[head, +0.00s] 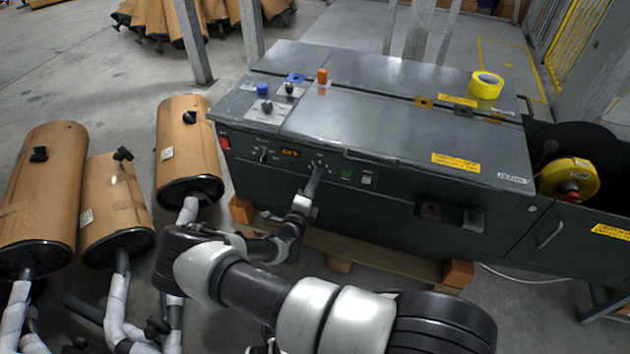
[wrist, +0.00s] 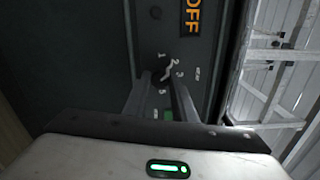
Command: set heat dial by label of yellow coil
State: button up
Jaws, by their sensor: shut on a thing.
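The heat dial (wrist: 164,72) is a small dark knob on the front panel, ringed by white numbers; 1, 2, 3 and 5 can be read in the wrist view. Its white mark seems to point towards 2, though the fingers partly cover it. My gripper (wrist: 163,84) is shut on the dial, one finger on each side. In the head view my gripper (head: 317,172) reaches the panel and hides most of the dial. The yellow coil (head: 575,182) sits on a reel at the machine's right end. A small pale label on it is too small to read.
The dark grey machine (head: 400,110) has an orange OFF display (head: 290,153), another knob (head: 263,156), a green button (head: 346,175) and a white switch (head: 367,180) on its front. A yellow tape roll (head: 487,84) lies on top. Cardboard-wrapped mufflers (head: 183,140) stand at the left.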

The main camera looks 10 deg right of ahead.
jog(key=shift+f, duration=0.1)
jog(key=o, duration=1)
jog(key=shift+o, duration=0.2)
jog(key=shift+s, duration=0.1)
jog(key=p+v, duration=0.3)
jog(key=v, duration=1.4)
jog(key=shift+s+a, duration=0.1)
